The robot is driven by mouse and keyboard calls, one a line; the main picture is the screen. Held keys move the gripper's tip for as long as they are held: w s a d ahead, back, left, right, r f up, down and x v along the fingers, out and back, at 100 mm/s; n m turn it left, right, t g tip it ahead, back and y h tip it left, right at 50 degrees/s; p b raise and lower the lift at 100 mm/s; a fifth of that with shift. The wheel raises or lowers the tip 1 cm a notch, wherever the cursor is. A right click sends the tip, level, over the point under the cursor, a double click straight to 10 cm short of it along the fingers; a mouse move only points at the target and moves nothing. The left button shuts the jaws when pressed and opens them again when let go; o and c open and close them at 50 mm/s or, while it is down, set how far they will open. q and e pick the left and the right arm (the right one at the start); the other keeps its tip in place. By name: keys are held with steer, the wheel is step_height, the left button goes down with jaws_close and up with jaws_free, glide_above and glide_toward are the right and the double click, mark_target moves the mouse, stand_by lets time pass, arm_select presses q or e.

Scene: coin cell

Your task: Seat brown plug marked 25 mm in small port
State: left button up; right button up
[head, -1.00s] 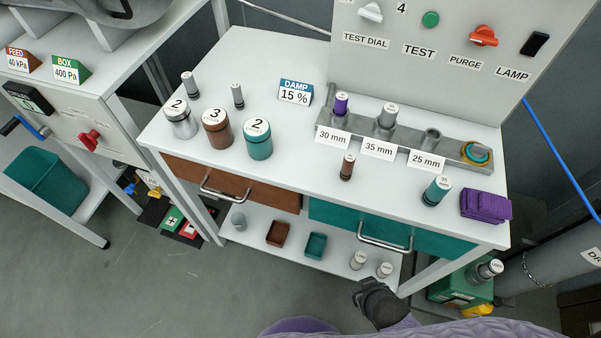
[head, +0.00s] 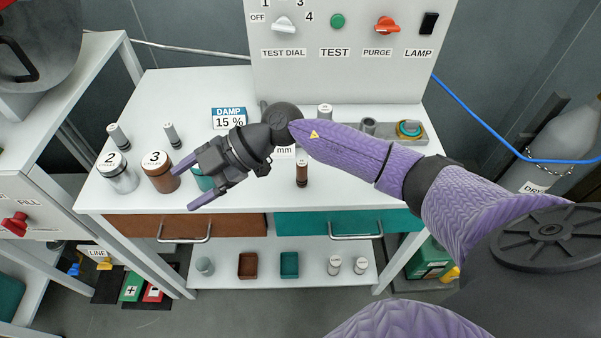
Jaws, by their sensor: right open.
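The small brown plug (head: 302,173) stands upright on the white bench, in front of the metal port block (head: 422,140). Its marking cannot be read. The small port (head: 369,125) is an empty ring on the block, just above my arm; its 25 mm label is hidden now. My right gripper (head: 184,189) is open and empty, over the left front of the bench, left of the brown plug. Its fingers point left, near the brown and teal jars. My right forearm passes behind the plug and covers much of the block. My left gripper is out of view.
A silver jar (head: 118,173), a brown jar (head: 160,172) and a partly hidden teal jar (head: 202,180) stand at the left. A grey plug (head: 325,112) sits in the block. The control panel (head: 350,80) rises behind. The bench front around the brown plug is clear.

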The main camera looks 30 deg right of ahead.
steer(key=d+f+m+g+h, duration=0.1)
steer(key=d+f+g+h, duration=0.1)
steer(key=d+h, duration=0.5)
step_height(320, 180, up, 2)
steer(key=m+h, duration=0.4)
steer(key=h, duration=0.2)
glide_above(301, 163)
steer(key=shift+s+d+g, duration=0.1)
steer(key=shift+d+g, duration=0.05)
steer(key=shift+g, duration=0.25)
step_height(301, 163, down, 9)
steer(key=b, duration=0.3)
steer(key=shift+b, duration=0.3)
steer(key=shift+f, duration=0.35)
steer(key=shift+r, duration=0.1)
steer(key=c, duration=1)
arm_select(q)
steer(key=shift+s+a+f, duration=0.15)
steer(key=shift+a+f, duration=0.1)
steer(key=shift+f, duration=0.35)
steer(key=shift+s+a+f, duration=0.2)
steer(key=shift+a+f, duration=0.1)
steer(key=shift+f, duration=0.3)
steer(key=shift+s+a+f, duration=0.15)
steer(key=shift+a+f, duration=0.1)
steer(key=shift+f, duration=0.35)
arm_select(e)
jaws_close()
